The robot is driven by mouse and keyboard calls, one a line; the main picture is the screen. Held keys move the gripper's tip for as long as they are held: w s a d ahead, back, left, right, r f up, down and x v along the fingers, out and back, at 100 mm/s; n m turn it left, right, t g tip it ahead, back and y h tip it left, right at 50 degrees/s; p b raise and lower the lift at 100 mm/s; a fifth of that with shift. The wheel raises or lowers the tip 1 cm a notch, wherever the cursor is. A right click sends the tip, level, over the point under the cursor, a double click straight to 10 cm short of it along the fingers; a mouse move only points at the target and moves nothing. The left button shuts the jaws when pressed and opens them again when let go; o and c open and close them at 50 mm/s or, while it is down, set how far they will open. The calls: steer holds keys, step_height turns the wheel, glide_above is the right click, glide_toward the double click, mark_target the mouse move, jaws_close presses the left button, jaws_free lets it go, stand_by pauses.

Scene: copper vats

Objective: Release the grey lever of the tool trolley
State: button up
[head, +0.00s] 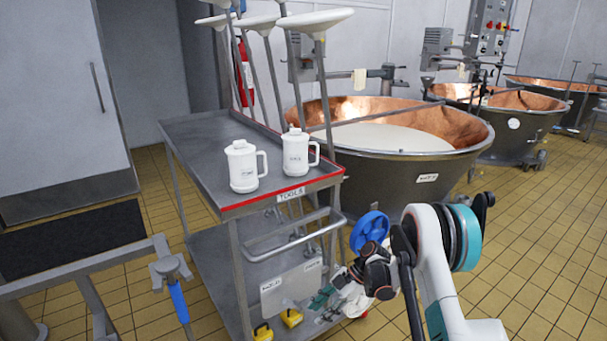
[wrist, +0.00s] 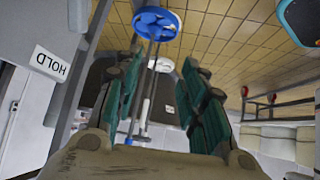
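The tool trolley (head: 205,150) stands left of centre in the head view, with a grey top, a red front edge and a TOOLS label. I cannot make out its grey lever with certainty; my gripper and arm cover part of the trolley's lower right. My gripper (head: 325,298) is low at that right side, by the lower shelf. In the wrist view, its two teal fingers (wrist: 163,75) stand apart with nothing clearly held between them. A grey panel with a HOLD label (wrist: 48,62) is to the left of the fingers there.
Two white jugs (head: 243,165) (head: 296,152) stand on the trolley top. A blue handwheel (head: 370,232) is just above my gripper; a blue wheel also shows in the wrist view (wrist: 155,22). A copper vat (head: 400,170) is behind. A railing (head: 80,268) is at left. Tiled floor is open at right.

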steer(key=s+d+r+m+t+h, duration=0.15)
steer(key=r+m, duration=0.25)
steer(key=r, duration=0.5)
steer(key=s+d+r+m+t+h, duration=0.1)
steer(key=s+d+r+m+t, duration=0.2)
steer(key=r, duration=0.7)
steer(key=s+d+r+m+h, duration=0.15)
steer(key=r+m, duration=0.25)
steer(key=r, duration=0.5)
steer(key=s+d+r+m+t+h, duration=0.1)
steer(key=s+d+r+m, duration=0.1)
steer(key=s, duration=0.5)
steer(key=s+d+r+m+t+h, duration=0.1)
steer(key=s+d+r+m+t, duration=0.1)
steer(key=s+m, duration=0.3)
steer(key=s+d+r+m+t+h, duration=0.2)
steer(key=s+d+r+m, duration=0.1)
steer(key=s, duration=0.8)
steer(key=shift+s+d+r+m, duration=0.25)
steer(key=shift+d+m, duration=0.3)
steer(key=shift+m, duration=0.05)
steer(key=shift+s+d+t, duration=0.1)
steer(key=shift+s+t, duration=0.05)
steer(key=shift+t, duration=0.1)
steer(key=shift+c, duration=0.9)
steer(key=shift+s+f, duration=0.1)
jaws_close()
